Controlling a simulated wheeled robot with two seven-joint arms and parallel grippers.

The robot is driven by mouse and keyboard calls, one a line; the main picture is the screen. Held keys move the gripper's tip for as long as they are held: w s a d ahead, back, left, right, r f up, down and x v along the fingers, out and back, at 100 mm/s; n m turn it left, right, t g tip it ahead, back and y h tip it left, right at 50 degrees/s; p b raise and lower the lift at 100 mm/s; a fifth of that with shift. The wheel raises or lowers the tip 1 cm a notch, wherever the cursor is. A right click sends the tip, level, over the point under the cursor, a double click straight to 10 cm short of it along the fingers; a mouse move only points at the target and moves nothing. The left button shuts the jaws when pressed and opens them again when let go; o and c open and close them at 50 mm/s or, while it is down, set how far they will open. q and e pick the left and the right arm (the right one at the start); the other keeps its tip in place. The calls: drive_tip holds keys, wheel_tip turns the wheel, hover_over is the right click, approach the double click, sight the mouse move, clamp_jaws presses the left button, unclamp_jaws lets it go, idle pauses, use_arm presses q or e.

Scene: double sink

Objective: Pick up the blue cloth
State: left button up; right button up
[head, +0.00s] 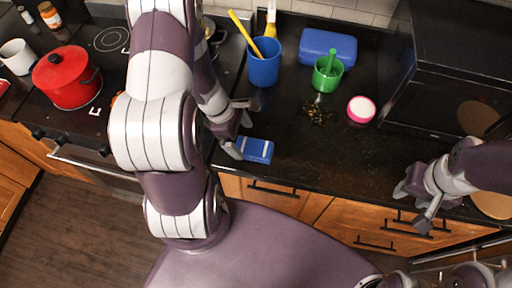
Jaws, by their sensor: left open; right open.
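A small folded blue cloth (257,150) with pale stripes lies on the black counter near its front edge. My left gripper (245,128) is open, with its fingers at the left side of the cloth. One finger appears close to the cloth's left end, but I cannot tell whether it touches. My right gripper (413,206) is open and empty over the counter's front edge at the right, well away from the cloth.
Behind the cloth stand a blue cup (263,70) with a yellow utensil, a green cup (326,76) and a blue box (328,46). A pink-rimmed bowl (361,109) and dark crumbs (318,112) lie to the right. A red pot (67,77) is on the stove.

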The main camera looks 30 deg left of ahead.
sight(254, 147)
use_arm(q)
drive_tip(key=x, duration=0.3)
drive_tip(key=w+x, duration=0.1)
drive_tip(key=x, duration=0.1)
drive_tip(key=shift+d+f, duration=0.1)
drive_tip(key=shift+d, duration=0.25)
drive_tip(key=shift+s+d+f, duration=0.1)
drive_tip(key=shift+f, duration=0.2)
drive_tip(key=c, duration=1.1)
drive_tip(key=shift+o, duration=0.2)
wheel_tip(254, 147, up, 5)
drive_tip(key=shift+f, duration=0.25)
drive_tip(key=s+d+r, duration=0.1)
drive_tip(key=d+r, duration=0.5)
drive_tip(key=d, duration=0.5)
drive_tip(key=shift+d+r, duration=0.3)
